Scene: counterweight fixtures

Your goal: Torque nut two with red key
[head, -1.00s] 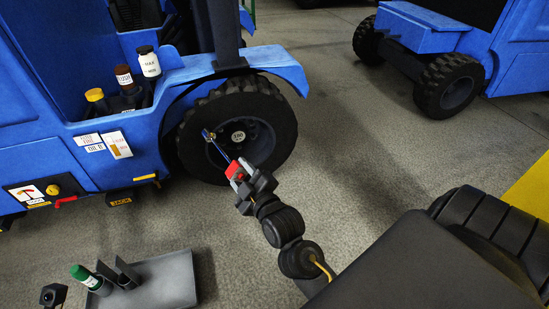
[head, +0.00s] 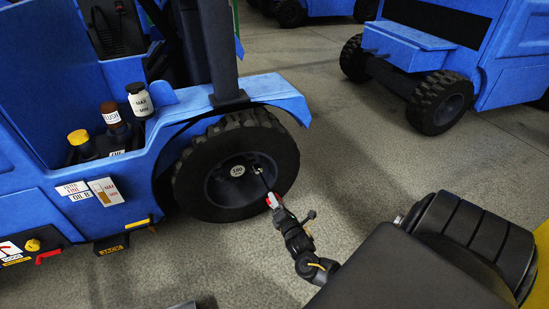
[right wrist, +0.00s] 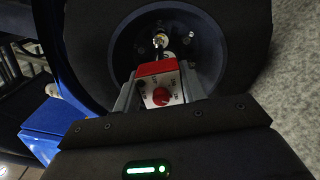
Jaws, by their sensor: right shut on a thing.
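My right gripper (head: 274,202) is shut on the red key (right wrist: 156,69) in front of the blue vehicle's front wheel (head: 213,190). The key has a red body with a pale face and a red knob, held between both fingers in the right wrist view. Its dark shaft runs to a shiny nut (right wrist: 160,41) on the wheel's hub. In the head view the shaft's tip is just right of the white round hub label (head: 237,171). The tip appears at the nut; I cannot tell whether it is fully seated. My left gripper is out of view.
Another blue vehicle (head: 407,50) stands at upper right. Grey floor (head: 335,150) between them is clear.

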